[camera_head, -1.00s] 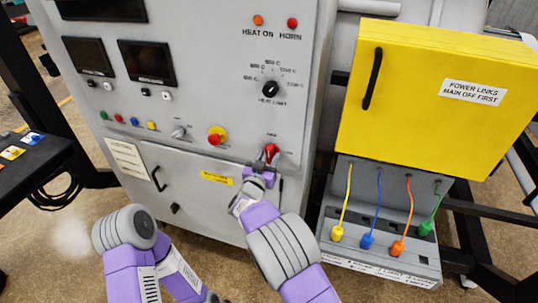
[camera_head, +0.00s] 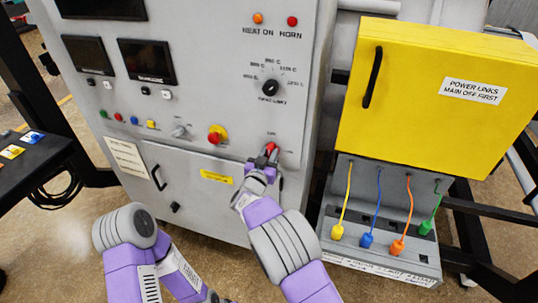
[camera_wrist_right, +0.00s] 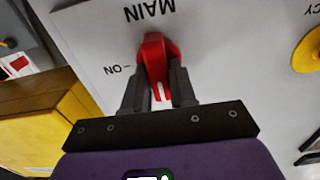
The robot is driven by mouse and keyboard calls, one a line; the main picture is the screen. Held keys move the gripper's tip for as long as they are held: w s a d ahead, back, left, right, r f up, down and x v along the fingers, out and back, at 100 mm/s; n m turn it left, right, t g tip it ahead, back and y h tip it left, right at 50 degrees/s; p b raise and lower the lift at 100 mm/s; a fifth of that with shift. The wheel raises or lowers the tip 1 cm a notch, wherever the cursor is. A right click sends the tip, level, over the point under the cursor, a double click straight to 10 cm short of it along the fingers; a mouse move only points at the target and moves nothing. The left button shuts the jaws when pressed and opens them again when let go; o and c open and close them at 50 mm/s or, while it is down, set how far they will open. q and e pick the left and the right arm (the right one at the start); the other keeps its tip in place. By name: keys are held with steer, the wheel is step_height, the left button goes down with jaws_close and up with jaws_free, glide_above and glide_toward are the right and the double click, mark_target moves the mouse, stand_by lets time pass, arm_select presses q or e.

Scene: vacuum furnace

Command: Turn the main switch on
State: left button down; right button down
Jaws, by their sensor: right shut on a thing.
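The main switch is a red handle (camera_head: 270,148) low on the grey furnace panel. It shows larger in the right wrist view (camera_wrist_right: 154,52), under an upside-down MAIN label, with an ON mark (camera_wrist_right: 118,69) at its left there. A pale stripe on the handle shows between the fingers, and the handle does not visibly point at the ON mark. My right gripper (camera_head: 264,162) is at the switch, its two dark fingers (camera_wrist_right: 158,90) shut on the red handle from both sides. The fingers hide part of the handle. My left arm shows at lower left, its gripper out of view.
A red knob on a yellow base (camera_head: 216,135) sits left of the switch. A black heat limit dial (camera_head: 270,88) is above. A yellow power links box (camera_head: 430,130) stands to the right, over several coloured plugs. A yellow label (camera_head: 216,177) is lower left of the switch.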

steer(key=shift+f+m+b, duration=0.1)
steer(key=shift+m+b, duration=0.3)
steer(key=shift+b, duration=0.1)
steer(key=m+b, duration=0.8)
steer(key=b, duration=0.1)
steer(key=m+b, duration=0.4)
steer(key=shift+s+d+f+b, duration=0.1)
steer(key=shift+d+f+b, duration=0.25)
steer(key=shift+d, duration=0.05)
steer(key=m+b, duration=0.3)
steer(key=shift+m, duration=0.4)
steer(key=shift+m+b, duration=0.6)
steer(key=shift+b, duration=0.05)
steer(key=c, duration=1)
jaws_free()
